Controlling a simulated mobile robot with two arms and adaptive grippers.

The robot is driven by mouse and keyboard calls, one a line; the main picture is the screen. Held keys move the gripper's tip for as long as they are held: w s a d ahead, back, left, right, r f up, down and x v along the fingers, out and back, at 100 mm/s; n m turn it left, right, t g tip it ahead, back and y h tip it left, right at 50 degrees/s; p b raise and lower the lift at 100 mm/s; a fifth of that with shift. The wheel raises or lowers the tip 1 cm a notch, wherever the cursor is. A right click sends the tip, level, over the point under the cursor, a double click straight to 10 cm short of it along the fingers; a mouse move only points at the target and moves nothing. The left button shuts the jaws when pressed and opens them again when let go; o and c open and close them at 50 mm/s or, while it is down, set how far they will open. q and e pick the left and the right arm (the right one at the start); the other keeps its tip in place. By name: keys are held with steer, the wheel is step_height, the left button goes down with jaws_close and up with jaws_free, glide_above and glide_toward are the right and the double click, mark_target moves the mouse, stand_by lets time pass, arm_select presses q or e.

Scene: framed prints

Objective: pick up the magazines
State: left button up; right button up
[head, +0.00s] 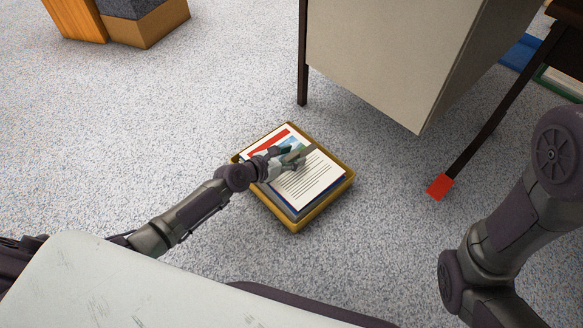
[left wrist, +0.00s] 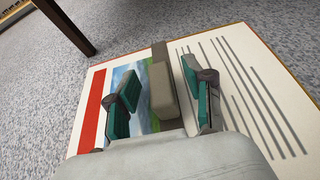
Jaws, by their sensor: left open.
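The magazines (head: 316,182) lie stacked in a shallow yellow-brown tray (head: 297,228) on the carpet. The top one is cream with a red band, a picture and grey text lines; it fills much of the left wrist view (left wrist: 225,65). A grey-brown block (left wrist: 163,90) stands up from the top cover. My left gripper (head: 287,156) is over the stack, open, with its teal-padded fingers on either side of the block. A gap shows at each finger. Part of the cover is hidden under the gripper. My right arm shows at the right, but its gripper is out of view.
A beige cabinet (head: 390,60) on dark legs stands just behind the tray. A dark leg with a red foot (head: 439,187) is to the right. A wooden box (head: 148,25) is at the far left. The carpet left of the tray is clear.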

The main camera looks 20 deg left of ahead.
arm_select(q)
jaws_close()
stand_by(0.3)
steer(key=shift+r, duration=0.15)
steer(key=shift+r, duration=0.1)
